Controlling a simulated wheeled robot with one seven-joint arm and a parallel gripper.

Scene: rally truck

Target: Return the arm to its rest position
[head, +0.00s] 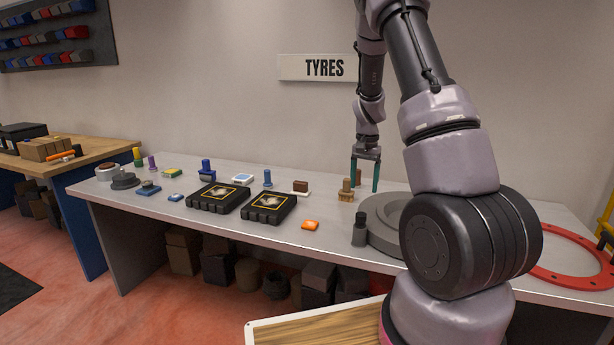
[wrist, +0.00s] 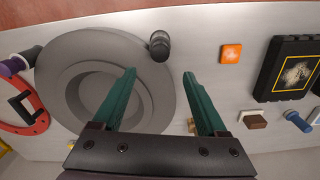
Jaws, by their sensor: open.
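My arm reaches over the grey workbench (head: 165,215) from the right of the head view. My gripper (head: 364,188) points down above the back part of the bench, near the grey round hub (head: 380,222). Its two green fingers are apart with nothing between them. In the wrist view my gripper (wrist: 158,82) is also open, with its left finger over the grey hub (wrist: 65,80) and its right finger over bare bench. A small tan peg piece (head: 346,192) stands just left of the fingers in the head view.
A black cylinder (head: 359,232) stands by the hub's rim. Two black cases (head: 268,207) and an orange tile (head: 310,225) lie left of it. A red ring (head: 570,277) lies at the right end. A wooden-topped surface (head: 320,328) is in front.

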